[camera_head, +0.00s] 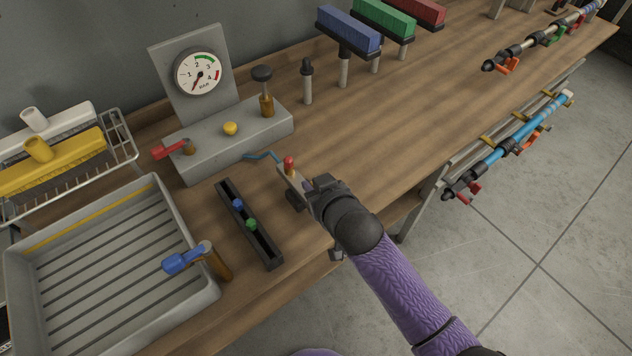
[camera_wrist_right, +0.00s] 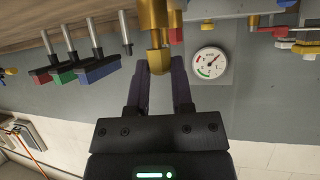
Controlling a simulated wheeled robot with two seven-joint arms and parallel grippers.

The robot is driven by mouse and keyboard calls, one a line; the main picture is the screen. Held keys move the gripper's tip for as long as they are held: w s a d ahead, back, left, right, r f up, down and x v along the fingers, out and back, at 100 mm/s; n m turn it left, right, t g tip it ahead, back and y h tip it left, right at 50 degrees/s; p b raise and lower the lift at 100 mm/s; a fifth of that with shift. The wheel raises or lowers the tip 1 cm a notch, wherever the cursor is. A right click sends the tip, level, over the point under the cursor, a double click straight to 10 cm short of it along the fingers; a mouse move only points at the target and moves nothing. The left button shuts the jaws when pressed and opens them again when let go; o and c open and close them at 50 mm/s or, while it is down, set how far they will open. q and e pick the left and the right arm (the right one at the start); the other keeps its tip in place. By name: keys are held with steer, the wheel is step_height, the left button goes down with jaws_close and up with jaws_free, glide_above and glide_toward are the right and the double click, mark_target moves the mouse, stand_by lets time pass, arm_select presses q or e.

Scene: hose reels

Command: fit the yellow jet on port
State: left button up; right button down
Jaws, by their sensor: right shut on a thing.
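My right gripper (camera_head: 298,186) is low over the bench, right of the dark slotted rack. In the wrist view its two dark fingers (camera_wrist_right: 160,85) are shut on a yellow, brass-coloured piece, which I take for the yellow jet (camera_wrist_right: 158,62). More brass-coloured metal (camera_wrist_right: 153,18) is right at its far end; I cannot tell whether they touch or are seated. In the head view a small red-topped piece (camera_head: 289,162) stands just beyond the fingertips by a pale part; the gripper hides the jet there. I cannot pick out the port for certain. My left gripper is not in view.
The dark rack (camera_head: 266,246) holds a blue jet (camera_head: 237,204) and a green jet (camera_head: 251,223). Behind is a grey block (camera_head: 205,152) with a gauge (camera_head: 200,73), red lever and yellow knob. A ribbed tray (camera_head: 190,214) is at left.

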steer(key=shift+f, duration=0.4)
steer(key=shift+f+b, duration=0.4)
steer(key=shift+b, duration=0.15)
steer(key=c, duration=0.7)
jaws_free()
steer(key=shift+c, duration=0.2)
steer(key=o, duration=0.3)
steer(key=p+v, duration=0.3)
steer(key=v, duration=0.7)
steer(key=shift+p, duration=0.35)
steer(key=shift+f, duration=0.1)
